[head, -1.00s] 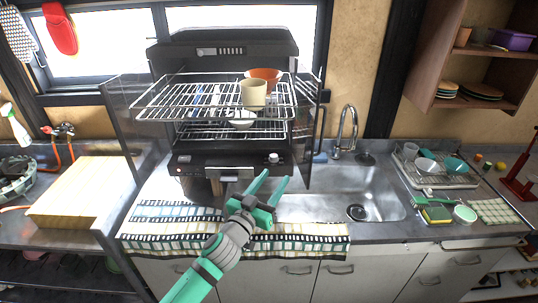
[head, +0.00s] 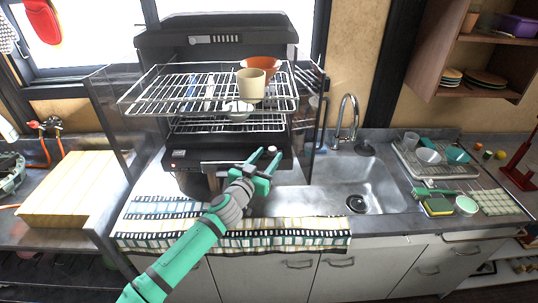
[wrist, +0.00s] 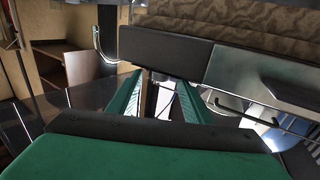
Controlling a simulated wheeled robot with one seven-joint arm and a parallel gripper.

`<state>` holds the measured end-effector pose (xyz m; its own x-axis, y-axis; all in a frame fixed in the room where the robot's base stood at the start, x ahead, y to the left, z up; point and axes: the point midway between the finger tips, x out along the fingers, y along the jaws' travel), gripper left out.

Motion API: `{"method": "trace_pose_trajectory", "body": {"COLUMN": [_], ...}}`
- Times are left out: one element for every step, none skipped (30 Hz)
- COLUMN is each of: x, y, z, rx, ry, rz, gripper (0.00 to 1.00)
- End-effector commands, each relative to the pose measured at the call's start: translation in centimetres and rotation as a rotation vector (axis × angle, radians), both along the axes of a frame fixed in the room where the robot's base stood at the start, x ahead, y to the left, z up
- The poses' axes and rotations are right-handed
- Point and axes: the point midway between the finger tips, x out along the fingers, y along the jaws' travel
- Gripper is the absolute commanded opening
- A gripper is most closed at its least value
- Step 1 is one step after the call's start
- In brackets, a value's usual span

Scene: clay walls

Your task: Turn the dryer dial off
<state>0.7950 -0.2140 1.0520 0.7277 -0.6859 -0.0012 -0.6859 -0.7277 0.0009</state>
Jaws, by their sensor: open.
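The dish dryer (head: 215,30) stands on the counter with its doors open and racks pulled forward. Its small pale dial (head: 272,149) sits at the right of the dark lower front panel (head: 215,158). My green gripper (head: 267,157) is open and empty, its two fingertips apart at the dial in the head view. I cannot tell whether they touch it. In the wrist view, the open fingers (wrist: 152,98) point toward a dark panel; the dial cannot be made out there. The dial's setting is too small to read.
A rack (head: 150,102) with a cream cup (head: 251,87) and an orange bowl (head: 262,65) juts out above my gripper. Open glass doors flank the dryer, left (head: 112,125) and right (head: 316,115). The sink (head: 325,203) is to the right. A checked towel (head: 290,240) lies in front.

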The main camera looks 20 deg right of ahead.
Motion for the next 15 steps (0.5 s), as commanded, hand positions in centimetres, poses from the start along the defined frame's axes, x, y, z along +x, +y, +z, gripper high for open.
{"method": "trace_pose_trajectory", "body": {"x": [0.40, 0.56, 0.74, 0.86, 0.97, 1.06, 1.10, 1.13, 1.15, 1.15, 1.15, 1.15, 1.14, 1.14, 1.13], "y": [-0.28, -0.46, -0.64, -0.73, -0.79, -0.86, -0.90, -0.93, -0.95, -0.96, -0.96, -0.96, -0.96, -0.96, -0.96], "z": [0.03, 0.05, 0.06, 0.05, 0.05, 0.05, 0.05, 0.05, 0.06, 0.06, 0.06, 0.06, 0.06, 0.06, 0.06], "rx": [0.001, 0.001, 0.001, 0.001, 0.001, 0.000, 0.000, 0.000, 0.000, 0.000, 0.000, 0.000, 0.000, 0.000, 0.000], "ry": [-0.001, -0.002, -0.002, -0.002, -0.002, -0.001, -0.001, -0.001, -0.001, -0.001, -0.001, -0.001, -0.001, -0.001, -0.001], "rz": [0.001, 0.001, 0.001, 0.001, 0.002, 0.002, 0.002, 0.002, 0.002, 0.002, 0.002, 0.002, 0.002, 0.001, 0.001], "gripper": [0.46, 0.46, 0.46, 0.46, 0.46, 0.46, 0.46, 0.46, 0.46, 0.46, 0.46, 0.46, 0.46, 0.46, 0.46]}}
